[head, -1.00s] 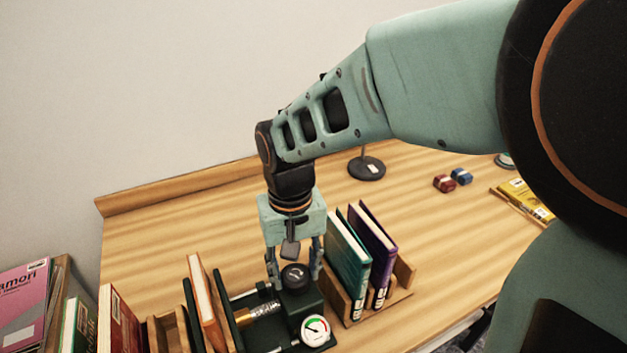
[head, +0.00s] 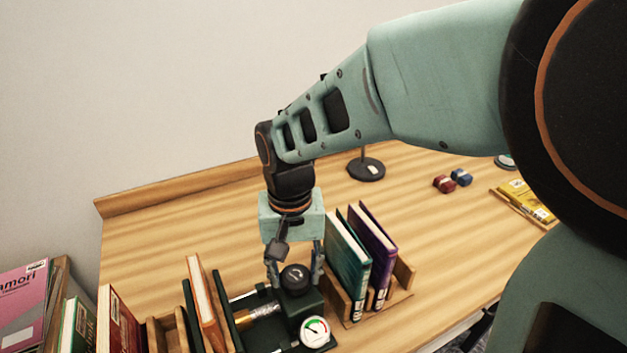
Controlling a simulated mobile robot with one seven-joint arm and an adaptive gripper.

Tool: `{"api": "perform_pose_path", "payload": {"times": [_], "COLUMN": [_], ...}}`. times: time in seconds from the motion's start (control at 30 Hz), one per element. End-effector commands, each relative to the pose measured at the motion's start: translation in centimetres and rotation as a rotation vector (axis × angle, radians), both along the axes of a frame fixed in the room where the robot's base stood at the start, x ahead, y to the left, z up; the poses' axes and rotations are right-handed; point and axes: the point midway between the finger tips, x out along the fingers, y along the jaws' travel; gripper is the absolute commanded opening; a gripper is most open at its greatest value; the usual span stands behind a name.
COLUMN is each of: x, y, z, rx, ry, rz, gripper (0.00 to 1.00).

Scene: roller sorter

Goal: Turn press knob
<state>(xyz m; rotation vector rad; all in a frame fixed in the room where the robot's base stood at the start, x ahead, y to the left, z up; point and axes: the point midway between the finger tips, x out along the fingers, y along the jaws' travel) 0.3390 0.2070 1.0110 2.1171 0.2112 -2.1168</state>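The press knob (head: 295,278) is a round black knob with a pale mark on top, on a dark green book press (head: 305,308). My gripper (head: 295,281) points down over it, one finger on the left side of the knob and one on the right. The fingertips are close to the knob's sides, and I cannot tell whether they touch it. A round gauge (head: 314,332) with a white, green and red face sits at the front of the press. A brass-coloured cylinder (head: 263,312) lies to the left of the knob block.
A teal book (head: 346,258) and a purple book (head: 373,252) stand in a wooden rack close to the right of my gripper. An orange book (head: 202,300) stands at left.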

Motion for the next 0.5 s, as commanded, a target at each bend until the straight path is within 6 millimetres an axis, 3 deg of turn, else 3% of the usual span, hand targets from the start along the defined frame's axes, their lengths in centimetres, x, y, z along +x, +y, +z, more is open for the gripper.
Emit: {"api": "perform_pose_path", "payload": {"times": [0.13, 0.5], "x": [0.00, 0.06], "y": [0.00, 0.02], "z": [0.00, 0.85], "rx": [0.000, 0.000], "ry": [0.000, -0.002], "rz": [0.001, 0.001], "gripper": [0.58, 0.58]}}
